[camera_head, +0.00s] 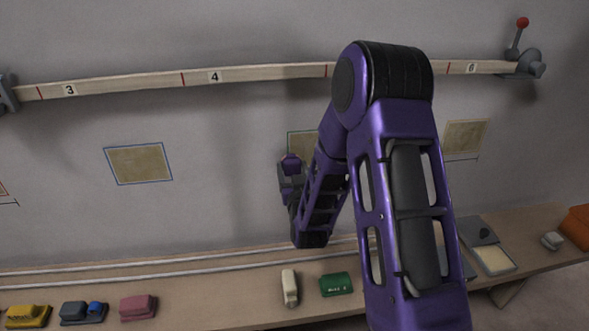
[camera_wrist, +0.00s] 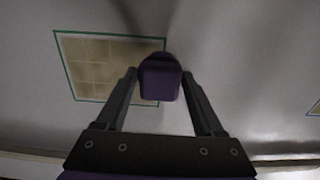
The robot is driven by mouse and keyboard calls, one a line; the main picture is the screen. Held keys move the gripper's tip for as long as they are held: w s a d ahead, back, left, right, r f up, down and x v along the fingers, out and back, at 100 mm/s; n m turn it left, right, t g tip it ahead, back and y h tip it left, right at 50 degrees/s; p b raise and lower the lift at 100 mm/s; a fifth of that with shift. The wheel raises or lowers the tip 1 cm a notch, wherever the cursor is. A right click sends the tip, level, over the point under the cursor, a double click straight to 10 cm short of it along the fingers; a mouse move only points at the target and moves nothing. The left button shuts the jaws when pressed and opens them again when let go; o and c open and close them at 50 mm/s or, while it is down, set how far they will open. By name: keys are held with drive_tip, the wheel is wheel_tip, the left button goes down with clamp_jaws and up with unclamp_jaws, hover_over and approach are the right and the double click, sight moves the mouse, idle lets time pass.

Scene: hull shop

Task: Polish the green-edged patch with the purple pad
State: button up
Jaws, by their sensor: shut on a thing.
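The green-edged patch (camera_wrist: 98,72) is a tan, square-marked panel on the grey wall, left of the pad in the wrist view. In the head view the patch (camera_head: 303,141) is partly hidden behind my arm. My gripper (camera_wrist: 160,84) is shut on the purple pad (camera_wrist: 159,77), which sits between its fingertips. The pad overlaps the patch's right edge in the wrist view; I cannot tell whether it touches the wall. In the head view my gripper (camera_head: 290,179) holds the pad (camera_head: 291,162) at the patch's lower left.
A blue-edged patch (camera_head: 139,164) is to the left, another patch (camera_head: 465,138) to the right. A numbered rail (camera_head: 250,74) crosses above. The bench below (camera_head: 220,299) holds yellow (camera_head: 27,316), blue (camera_head: 83,312), pink (camera_head: 138,308) and green (camera_head: 336,284) objects and a tray (camera_head: 494,260).

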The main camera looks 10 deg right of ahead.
drive_tip(key=shift+w, duration=0.95)
drive_tip(key=shift+d, duration=0.15)
